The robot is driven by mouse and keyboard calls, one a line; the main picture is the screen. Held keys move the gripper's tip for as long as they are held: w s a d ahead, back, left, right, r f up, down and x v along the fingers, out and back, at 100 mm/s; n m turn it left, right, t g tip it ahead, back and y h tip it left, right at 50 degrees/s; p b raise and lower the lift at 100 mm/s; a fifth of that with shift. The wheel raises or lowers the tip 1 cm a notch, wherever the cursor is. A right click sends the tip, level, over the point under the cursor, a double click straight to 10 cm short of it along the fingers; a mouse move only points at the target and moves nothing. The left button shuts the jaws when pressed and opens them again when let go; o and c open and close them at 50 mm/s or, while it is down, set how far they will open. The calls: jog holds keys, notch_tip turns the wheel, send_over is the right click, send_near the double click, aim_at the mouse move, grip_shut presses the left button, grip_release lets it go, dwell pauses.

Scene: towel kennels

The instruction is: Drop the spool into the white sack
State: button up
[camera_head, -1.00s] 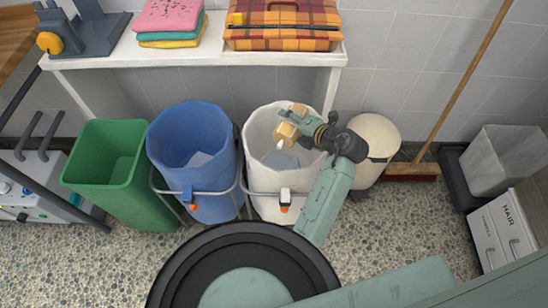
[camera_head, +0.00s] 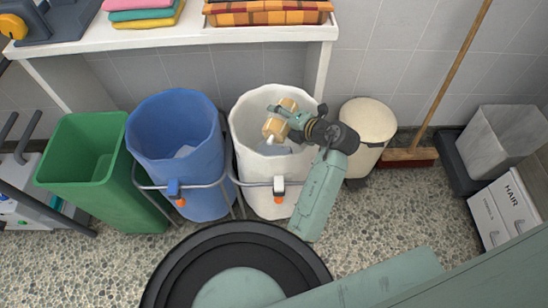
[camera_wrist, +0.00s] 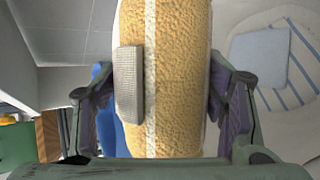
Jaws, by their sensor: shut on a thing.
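The spool (camera_head: 281,120) is tan with pale ends, and my gripper (camera_head: 279,118) is shut on it. In the wrist view the spool (camera_wrist: 178,80) fills the middle between the two fingers (camera_wrist: 165,95), with a grey patch on its side. The white sack (camera_head: 250,165) hangs open in a metal frame with an orange-tipped clip at its front. In the head view the spool is over the sack's mouth; its exact height above the rim is hard to tell. In the wrist view, a striped cloth and a grey-blue square (camera_wrist: 260,58) lie at the right.
A blue sack (camera_head: 205,195) stands left of the white one, and a green bin (camera_head: 85,150) further left. A cream lidded bin (camera_head: 366,115) stands close on the right. A white shelf (camera_head: 160,40) runs behind. A broom (camera_head: 445,90) leans on the wall.

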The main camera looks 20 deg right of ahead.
jog(key=o, duration=1.3)
notch_tip(320, 180, up, 10)
jog(key=shift+r, duration=0.1)
